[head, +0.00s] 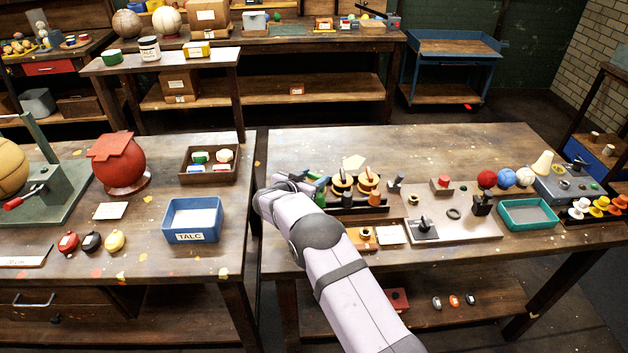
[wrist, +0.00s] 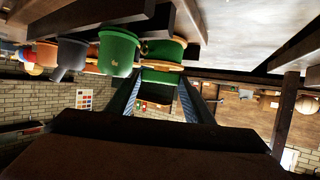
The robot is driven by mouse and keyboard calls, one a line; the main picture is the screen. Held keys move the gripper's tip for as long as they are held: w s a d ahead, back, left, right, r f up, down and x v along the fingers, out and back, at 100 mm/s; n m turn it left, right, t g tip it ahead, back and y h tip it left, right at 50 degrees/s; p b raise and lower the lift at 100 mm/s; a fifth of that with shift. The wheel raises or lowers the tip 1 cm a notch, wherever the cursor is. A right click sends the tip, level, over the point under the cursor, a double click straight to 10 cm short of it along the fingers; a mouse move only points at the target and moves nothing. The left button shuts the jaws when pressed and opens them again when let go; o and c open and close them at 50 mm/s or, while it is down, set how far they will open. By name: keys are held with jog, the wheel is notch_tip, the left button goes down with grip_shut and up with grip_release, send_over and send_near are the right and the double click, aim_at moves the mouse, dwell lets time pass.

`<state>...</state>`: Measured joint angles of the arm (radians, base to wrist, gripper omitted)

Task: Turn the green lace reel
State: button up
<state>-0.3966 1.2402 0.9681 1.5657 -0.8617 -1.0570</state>
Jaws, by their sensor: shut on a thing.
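In the wrist view, which is upside down, my gripper (wrist: 163,92) has its two blue-edged fingers on either side of a green reel (wrist: 162,72) and is shut on it. The reel has a pale tan band and seems to sit at the dark rack. In the head view my arm covers much of the gripper (head: 318,186), which is at the left end of the dark reel rack (head: 350,208) on the right bench. Green shows by the fingers there, but I cannot tell reel from finger. How far the reel is turned cannot be told.
Yellow-topped reels (head: 368,180) stand close right of my gripper. In the wrist view a green cup-shaped thing (wrist: 118,52) is close beside the held reel. A grey panel (head: 470,225) with fittings lies further right. The back of the right bench (head: 440,142) is clear.

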jog(key=shift+w+a+m+h+b, duration=0.1)
jog(key=shift+m+h+b, duration=0.45)
jog(key=shift+b, duration=0.3)
jog(key=shift+r+g, duration=0.2)
jog(key=shift+g, duration=0.1)
jog(key=o, duration=1)
jog(key=shift+o, duration=0.2)
jog(key=shift+f, duration=0.1)
jog(key=shift+s+a, duration=0.2)
jog(key=b+v, duration=0.2)
jog(key=v, duration=0.3)
jog(key=shift+s+a, duration=0.15)
jog(key=shift+a, duration=0.05)
jog(key=shift+s+a+r, duration=0.3)
jog(key=shift+s+r, duration=0.2)
jog(key=shift+c, duration=0.6)
